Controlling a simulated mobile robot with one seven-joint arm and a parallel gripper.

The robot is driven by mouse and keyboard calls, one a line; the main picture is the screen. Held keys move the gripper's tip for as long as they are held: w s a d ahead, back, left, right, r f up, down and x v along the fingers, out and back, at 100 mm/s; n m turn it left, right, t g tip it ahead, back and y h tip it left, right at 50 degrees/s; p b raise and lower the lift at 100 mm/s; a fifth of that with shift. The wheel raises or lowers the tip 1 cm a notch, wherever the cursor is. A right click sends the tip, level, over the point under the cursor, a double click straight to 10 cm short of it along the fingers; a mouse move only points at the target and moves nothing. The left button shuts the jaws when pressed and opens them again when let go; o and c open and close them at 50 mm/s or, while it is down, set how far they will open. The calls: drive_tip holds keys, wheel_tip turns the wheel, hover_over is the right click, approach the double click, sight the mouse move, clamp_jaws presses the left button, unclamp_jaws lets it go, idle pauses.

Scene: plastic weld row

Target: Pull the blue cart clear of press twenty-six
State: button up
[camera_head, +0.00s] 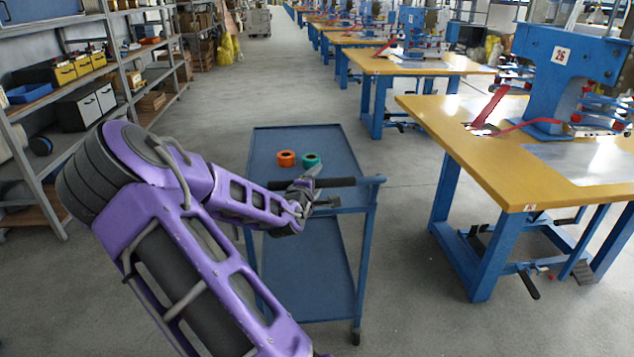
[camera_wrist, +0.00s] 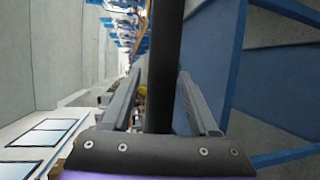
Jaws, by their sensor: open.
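The blue cart (camera_head: 268,143) stands upright in the aisle, left of the yellow table with press twenty-six (camera_head: 572,68); bare floor shows between them. Its black push handle (camera_head: 338,182) runs across the near end. My gripper (camera_head: 316,193) is at this handle. In the wrist view the black handle (camera_wrist: 164,65) passes between the two open fingers of my gripper (camera_wrist: 162,88), with a gap showing at the right finger. The cart's blue surface fills the right of that view (camera_wrist: 275,80). My arm hides the cart's near left part.
An orange roll (camera_head: 286,158) and a green roll (camera_head: 311,160) sit on the cart's top shelf. Loaded shelving (camera_head: 60,100) lines the left side. The yellow table (camera_head: 450,130) has pedals beneath it. Floor is open beyond the cart (camera_head: 275,80).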

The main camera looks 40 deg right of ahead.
clamp_jaws()
idle(0.3)
idle(1.2)
